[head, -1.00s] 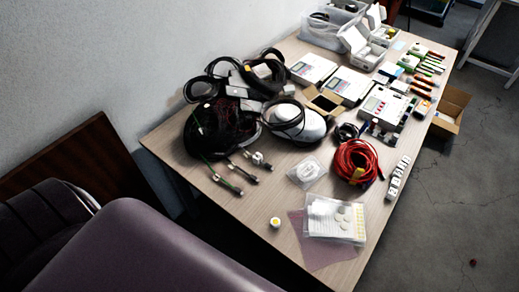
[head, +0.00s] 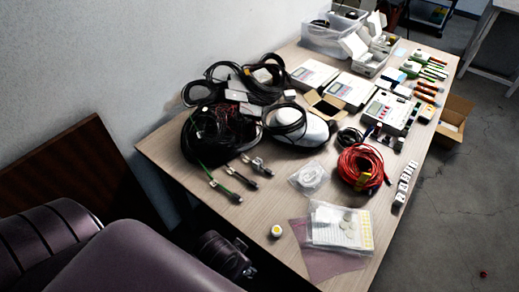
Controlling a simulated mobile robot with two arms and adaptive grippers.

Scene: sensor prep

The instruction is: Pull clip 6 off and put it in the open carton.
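Several cable ends with small metal clips lie near the left edge of the table: one on a green lead (head: 228,191), one on a dark lead (head: 243,180) and a silver one (head: 256,164). No number is readable, so I cannot tell which is clip 6. A small brown open carton (head: 326,105) stands mid-table with its flaps up and a dark inside. A dark piece that looks like my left gripper (head: 226,254) shows below the table's near-left edge, partly behind my purple arm. Its fingers are not clear. My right gripper is not in view.
The table (head: 190,166) is crowded: black cable bundles (head: 205,130), a white headset-like dome (head: 303,125), a red cable coil (head: 361,165), bagged sheets (head: 340,228) and white devices (head: 348,88). Another open cardboard box (head: 454,119) is beyond the right edge.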

